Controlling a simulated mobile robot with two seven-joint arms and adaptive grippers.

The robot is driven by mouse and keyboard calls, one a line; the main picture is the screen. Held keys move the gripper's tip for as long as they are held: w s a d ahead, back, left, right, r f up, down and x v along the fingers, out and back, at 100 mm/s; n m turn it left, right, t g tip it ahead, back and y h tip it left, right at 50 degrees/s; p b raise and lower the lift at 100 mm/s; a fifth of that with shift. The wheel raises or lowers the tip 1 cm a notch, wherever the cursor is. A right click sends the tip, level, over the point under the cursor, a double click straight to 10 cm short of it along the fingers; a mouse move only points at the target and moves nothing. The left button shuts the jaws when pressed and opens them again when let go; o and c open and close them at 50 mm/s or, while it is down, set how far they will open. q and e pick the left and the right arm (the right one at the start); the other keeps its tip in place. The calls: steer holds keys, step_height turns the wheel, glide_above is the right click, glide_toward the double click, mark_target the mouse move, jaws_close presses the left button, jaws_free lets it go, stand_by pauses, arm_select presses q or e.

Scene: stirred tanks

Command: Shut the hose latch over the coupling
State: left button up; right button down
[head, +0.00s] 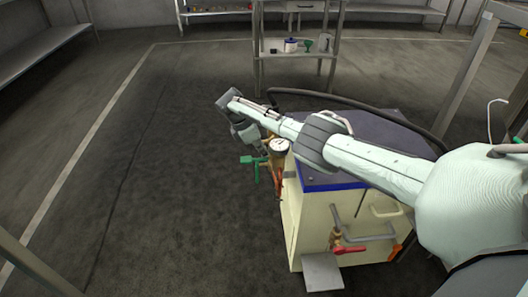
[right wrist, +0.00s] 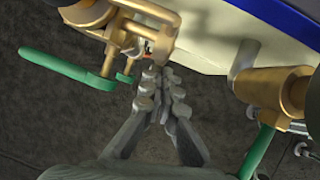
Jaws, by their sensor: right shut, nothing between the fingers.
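My right gripper (right wrist: 162,74) is shut and empty in the right wrist view, its fingertips just below a brass coupling (right wrist: 122,35) with a squared bracket. I cannot tell whether the fingertips touch the bracket. A green lever (right wrist: 62,64), likely the hose latch, sticks out to the left from the coupling. In the head view my right arm reaches in from the right over the cream tank unit (head: 310,222). The gripper's fingers and the coupling are mostly hidden there behind the wrist. Green handles (head: 252,162) show just below it. My left gripper is not in view.
A second brass fitting (right wrist: 275,88) with a green handle (right wrist: 262,150) is close on the right in the wrist view. A gauge (head: 280,145), red handles (head: 340,248) and a black hose (head: 320,97) surround the unit. Floor to the left is clear.

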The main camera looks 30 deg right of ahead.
steer(key=v, duration=1.2)
